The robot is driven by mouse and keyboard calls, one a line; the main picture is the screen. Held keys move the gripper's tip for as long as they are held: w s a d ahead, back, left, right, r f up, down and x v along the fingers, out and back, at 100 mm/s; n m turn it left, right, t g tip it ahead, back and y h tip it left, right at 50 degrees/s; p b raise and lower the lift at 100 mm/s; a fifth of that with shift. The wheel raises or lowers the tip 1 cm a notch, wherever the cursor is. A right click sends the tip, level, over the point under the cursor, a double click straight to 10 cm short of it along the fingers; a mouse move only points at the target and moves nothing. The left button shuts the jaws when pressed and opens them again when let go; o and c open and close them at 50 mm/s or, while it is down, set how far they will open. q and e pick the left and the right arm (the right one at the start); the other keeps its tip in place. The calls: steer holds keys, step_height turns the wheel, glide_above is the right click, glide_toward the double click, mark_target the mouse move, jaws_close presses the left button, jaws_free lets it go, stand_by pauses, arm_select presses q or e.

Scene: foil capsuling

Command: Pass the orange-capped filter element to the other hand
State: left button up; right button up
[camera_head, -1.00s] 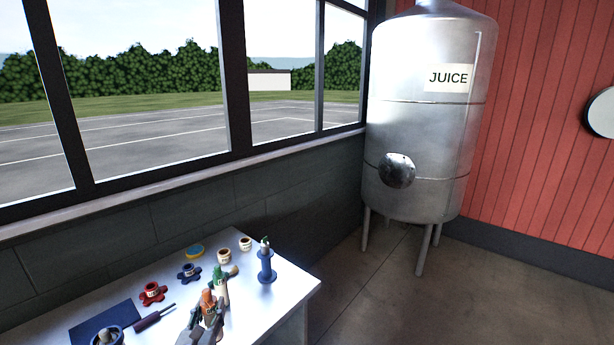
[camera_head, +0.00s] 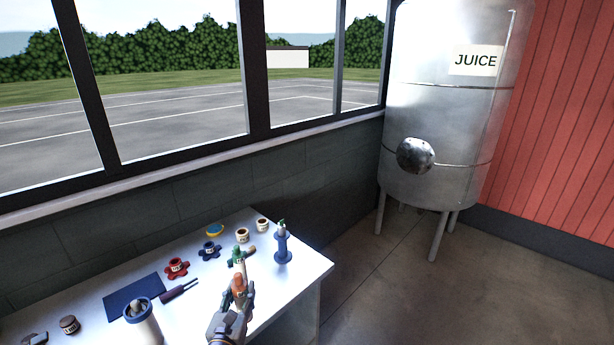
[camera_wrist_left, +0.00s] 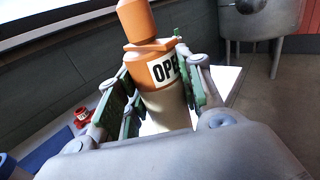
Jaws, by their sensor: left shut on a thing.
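The filter element has an orange cap (camera_head: 238,285) and a beige body. In the left wrist view its orange top (camera_wrist_left: 140,50) carries a white label with black letters starting "OPE", and the beige lower part (camera_wrist_left: 168,108) shows below. My left gripper (camera_head: 236,298) is shut on it, with green-lined fingers on both sides of the body. It is held upright, slightly tilted in the wrist view, over the table's front edge area. The lower end is hidden behind my gripper. My right gripper is in neither view.
On the white table (camera_head: 285,293) stand a green-capped piece (camera_head: 238,256), a blue spool-shaped stand (camera_head: 282,247), red (camera_head: 177,267) and blue (camera_head: 208,250) flanged pots, and two cream jars. A dark mat (camera_head: 130,295), a dark-handled tool (camera_head: 178,290) and a blue-rimmed cylinder (camera_head: 141,315) lie left.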

arm_select(q)
steer(key=shift+d, duration=0.1)
steer(key=d+r+m+g+h, duration=0.2)
steer(key=d+r+m+h, duration=0.2)
steer(key=d, duration=0.9)
steer(key=s+d+r+m+g+h, duration=0.1)
steer(key=d+r+m+h, duration=0.3)
steer(key=d, duration=1)
steer(key=shift+d+r+g+h, duration=0.15)
steer(key=shift+r+g+h, duration=0.55)
steer(key=shift+h, duration=1.1)
